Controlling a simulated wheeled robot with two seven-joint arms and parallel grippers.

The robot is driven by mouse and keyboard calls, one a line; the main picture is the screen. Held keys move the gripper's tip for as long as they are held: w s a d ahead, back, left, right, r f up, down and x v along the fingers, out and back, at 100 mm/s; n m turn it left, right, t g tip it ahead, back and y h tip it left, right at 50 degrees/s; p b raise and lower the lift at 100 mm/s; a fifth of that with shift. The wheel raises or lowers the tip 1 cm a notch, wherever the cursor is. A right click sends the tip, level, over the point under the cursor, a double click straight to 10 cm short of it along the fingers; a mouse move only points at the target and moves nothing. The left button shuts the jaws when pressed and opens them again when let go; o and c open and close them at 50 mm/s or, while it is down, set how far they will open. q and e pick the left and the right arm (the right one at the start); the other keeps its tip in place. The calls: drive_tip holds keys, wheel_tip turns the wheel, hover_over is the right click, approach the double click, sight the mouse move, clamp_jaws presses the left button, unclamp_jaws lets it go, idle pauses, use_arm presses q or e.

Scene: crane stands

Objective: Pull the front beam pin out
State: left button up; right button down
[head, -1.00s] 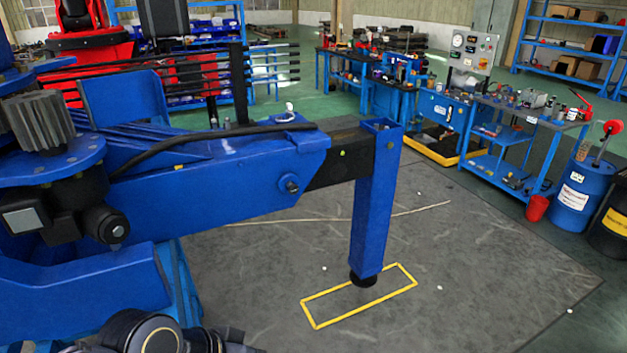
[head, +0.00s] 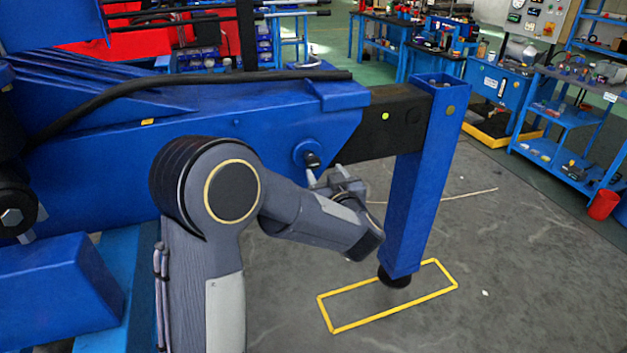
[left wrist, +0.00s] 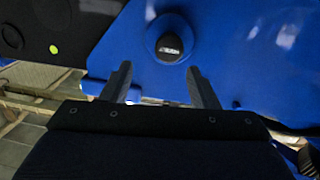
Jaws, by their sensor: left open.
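The front beam pin (head: 313,160) shows as a dark knob in a round blue boss on the side of the blue beam (head: 225,125). In the left wrist view the pin's black head (left wrist: 170,46) stands above the gap between my fingers, in a round blue collar. My left gripper (head: 326,176) is just beside the pin, near the beam's end. In the left wrist view my left gripper (left wrist: 161,86) is open and empty, its two fingers pointing toward the beam on either side below the pin. They look apart from the pin. My right gripper is not in view.
A black inner beam (head: 385,122) runs from the blue beam into an upright blue leg (head: 428,180). The leg stands inside a yellow floor rectangle (head: 385,312). A black hose (head: 200,82) lies along the beam's top. Workbenches (head: 560,150) stand at the back right.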

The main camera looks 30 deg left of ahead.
sight(314, 163)
use_arm(q)
drive_tip(key=shift+g+y, duration=0.4)
drive_tip(key=shift+y, duration=0.3)
drive_tip(key=x, duration=0.7)
drive_tip(key=shift+a+f, duration=0.4)
